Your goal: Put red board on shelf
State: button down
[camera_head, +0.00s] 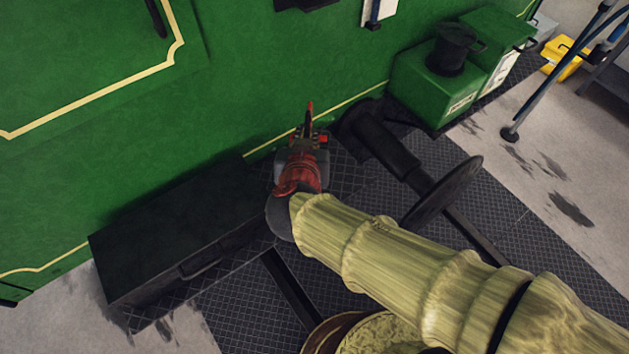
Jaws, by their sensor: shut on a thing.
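My gripper (307,130) is near the middle of the head view, at the end of my arm, in front of the green tram wall. It is shut on a thin red piece (310,106), seen nearly edge-on at the fingertips. This appears to be the red board; its full shape is hidden by the view angle and the gripper. I cannot pick out a shelf with certainty.
A long black box (170,235) stands along the wall at left. A black buffer (440,190) juts out at right. Green boxes (432,88) with a black pot (452,50) stand beyond it. Blue rails (560,75) are at far right.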

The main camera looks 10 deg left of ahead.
jog(key=s+d+f+m+h+b, duration=0.1)
jog(key=s+d+f+h, duration=0.15)
jog(key=s+d, duration=0.3)
jog(key=w+a+f+b, duration=0.1)
jog(key=w+f+b, duration=0.3)
jog(key=w+f, duration=0.9)
jog(key=shift+w+a+y, duration=0.2)
jog(key=shift+a+y, duration=0.1)
jog(key=shift+y, duration=0.15)
jog(key=shift+f+b, duration=0.3)
jog(key=shift+b, duration=0.1)
jog(key=c, duration=2.5)
grip_release()
jog(key=o, duration=0.5)
